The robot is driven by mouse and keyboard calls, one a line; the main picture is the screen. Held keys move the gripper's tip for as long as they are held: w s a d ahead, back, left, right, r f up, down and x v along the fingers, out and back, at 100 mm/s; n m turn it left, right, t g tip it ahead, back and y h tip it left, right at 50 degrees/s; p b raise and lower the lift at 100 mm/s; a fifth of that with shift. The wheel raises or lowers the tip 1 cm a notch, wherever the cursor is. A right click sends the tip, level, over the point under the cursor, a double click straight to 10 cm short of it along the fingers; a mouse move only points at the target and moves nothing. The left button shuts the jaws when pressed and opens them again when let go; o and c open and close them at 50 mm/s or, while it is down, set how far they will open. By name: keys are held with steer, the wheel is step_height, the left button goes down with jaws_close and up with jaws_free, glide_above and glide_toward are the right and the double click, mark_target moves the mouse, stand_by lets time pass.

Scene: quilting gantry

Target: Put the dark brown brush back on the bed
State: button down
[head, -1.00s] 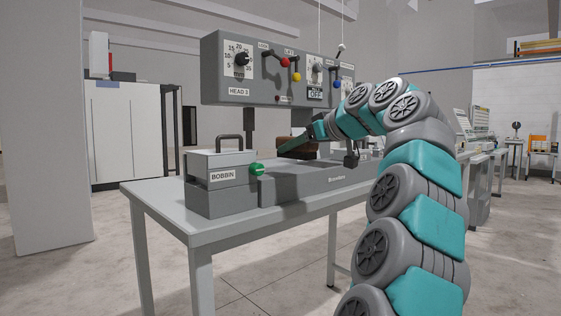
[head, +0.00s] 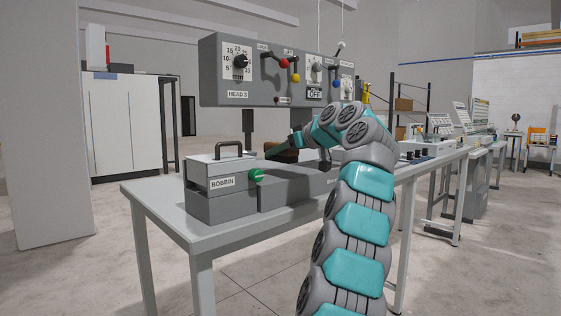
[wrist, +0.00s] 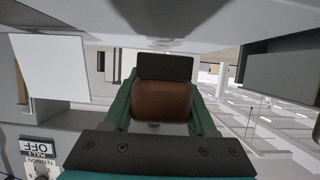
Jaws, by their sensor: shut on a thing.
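The dark brown brush (head: 281,156) shows in the head view behind the bobbin box, partly hidden by my gripper (head: 272,150). In the wrist view the brush has a brown body (wrist: 161,101) and a darker end, between the green fingers of my gripper (wrist: 162,88). The gripper is shut on it. The grey bed (head: 290,193) runs along the table under the head panel. The brush appears over or behind the bed in the head view; whether it touches the bed, I cannot tell.
The bobbin box (head: 221,172) with a handle stands at the bed's left end, beside a green knob (head: 257,176). The control panel (head: 275,72) hangs above on posts. The table's left front corner (head: 165,207) is bare.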

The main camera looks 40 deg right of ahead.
steer(key=shift+f+b, duration=0.6)
steer(key=shift+f, duration=1.05)
steer(key=shift+f, duration=0.2)
steer(key=shift+c, duration=1)
jaws_free()
steer(key=shift+r, duration=0.2)
steer(key=v, duration=1.2)
steer(key=shift+b, duration=0.3)
